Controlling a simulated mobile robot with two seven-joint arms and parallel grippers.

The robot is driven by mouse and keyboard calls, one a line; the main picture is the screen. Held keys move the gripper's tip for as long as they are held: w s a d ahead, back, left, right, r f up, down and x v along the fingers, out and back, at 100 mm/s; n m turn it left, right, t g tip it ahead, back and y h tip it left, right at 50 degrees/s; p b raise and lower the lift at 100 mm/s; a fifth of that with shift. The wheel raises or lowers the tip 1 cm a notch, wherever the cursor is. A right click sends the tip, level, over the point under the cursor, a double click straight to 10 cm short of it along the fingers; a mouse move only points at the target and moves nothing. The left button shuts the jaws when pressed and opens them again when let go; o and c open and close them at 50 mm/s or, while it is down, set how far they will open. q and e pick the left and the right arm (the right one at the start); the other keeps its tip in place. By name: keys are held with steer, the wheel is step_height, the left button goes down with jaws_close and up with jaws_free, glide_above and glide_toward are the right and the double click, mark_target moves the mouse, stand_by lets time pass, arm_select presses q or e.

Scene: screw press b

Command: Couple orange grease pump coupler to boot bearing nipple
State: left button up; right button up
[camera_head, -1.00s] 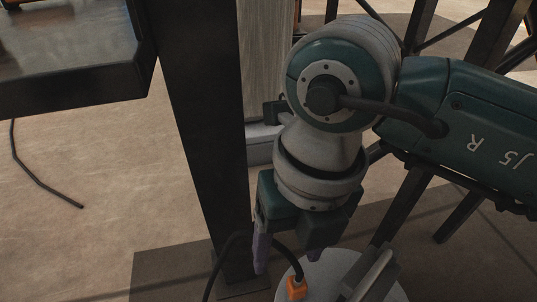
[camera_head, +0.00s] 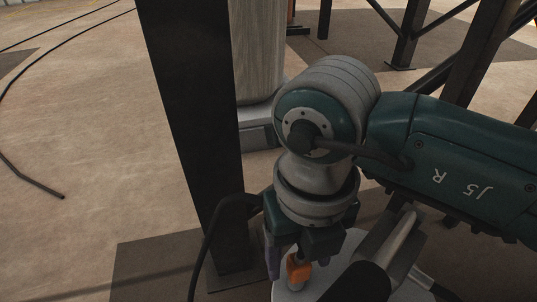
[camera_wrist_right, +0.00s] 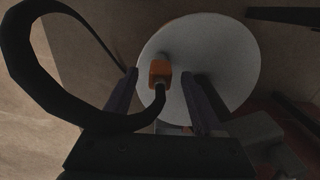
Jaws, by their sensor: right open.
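The orange coupler (camera_head: 299,268) stands on a pale round lid (camera_head: 286,292), with a black hose leading from it. In the right wrist view, the coupler (camera_wrist_right: 160,73) lies between the two purple fingers of my right gripper (camera_wrist_right: 160,76), with gaps on both sides. The hose (camera_wrist_right: 78,122) loops across the left of that view. In the head view, my right gripper (camera_head: 296,258) points down over the coupler and is open. I cannot make out the boot bearing nipple. My left gripper is not in view.
A dark steel post (camera_head: 192,130) stands close to the left of my right gripper. A grey cylindrical column (camera_head: 257,50) is behind it. A grey and black bar-like part (camera_head: 388,250) rises beside the lid on the right. The floor at left is mostly open.

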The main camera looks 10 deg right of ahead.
jaws_close()
stand_by(1.0)
steer(key=shift+r, duration=0.1)
